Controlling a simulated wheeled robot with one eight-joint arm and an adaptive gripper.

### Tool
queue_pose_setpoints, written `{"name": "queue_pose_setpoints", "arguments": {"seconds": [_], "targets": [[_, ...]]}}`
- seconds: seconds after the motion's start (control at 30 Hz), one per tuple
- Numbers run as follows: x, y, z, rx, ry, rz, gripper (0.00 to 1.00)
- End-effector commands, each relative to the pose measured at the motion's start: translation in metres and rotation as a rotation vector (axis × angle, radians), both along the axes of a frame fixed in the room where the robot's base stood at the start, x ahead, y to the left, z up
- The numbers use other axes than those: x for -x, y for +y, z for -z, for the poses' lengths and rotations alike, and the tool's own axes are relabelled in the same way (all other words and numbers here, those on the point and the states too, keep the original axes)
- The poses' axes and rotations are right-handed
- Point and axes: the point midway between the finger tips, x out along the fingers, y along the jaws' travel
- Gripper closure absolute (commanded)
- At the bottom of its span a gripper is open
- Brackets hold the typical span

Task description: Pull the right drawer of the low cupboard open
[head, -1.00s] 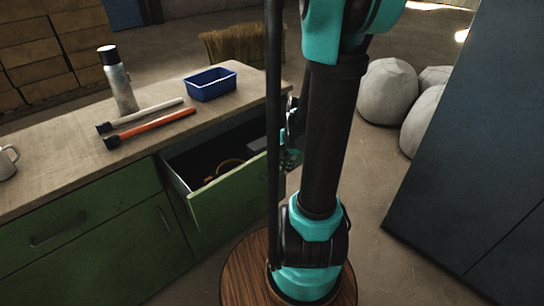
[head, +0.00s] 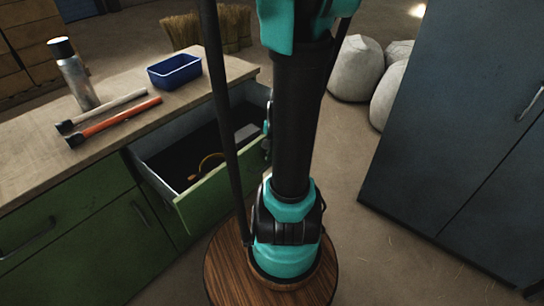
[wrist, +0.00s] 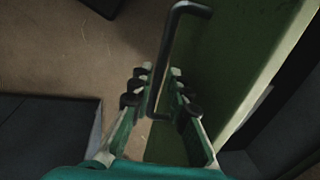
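The right drawer (head: 215,197) of the green low cupboard (head: 85,245) stands well open, with its inside showing. A yellow-brown curved item and a pale flat piece lie inside. In the wrist view, the drawer front (wrist: 225,65) runs along the right with its dark bar handle (wrist: 171,42) standing off it. My gripper (wrist: 159,78) has its fingers on either side of the handle, drawn in close around it. In the head view, my arm hides most of the gripper and the handle.
A dark cabinet (head: 450,130) stands at the right. Pale boulder-like objects (head: 355,70) sit behind.

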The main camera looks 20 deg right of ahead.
Motion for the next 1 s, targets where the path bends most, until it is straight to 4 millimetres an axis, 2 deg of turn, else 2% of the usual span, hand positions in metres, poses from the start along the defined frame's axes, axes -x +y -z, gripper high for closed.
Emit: {"name": "queue_pose_setpoints", "arguments": {"seconds": [0.1, 0.53, 1.0], "targets": [[0.000, 0.000, 0.000, 0.000, 0.000, 0.000, 0.69], [0.000, -0.001, -0.006, 0.000, 0.000, 0.000, 0.69], [0.010, -0.005, -0.056, 0.000, 0.000, 0.002, 0.69]]}}
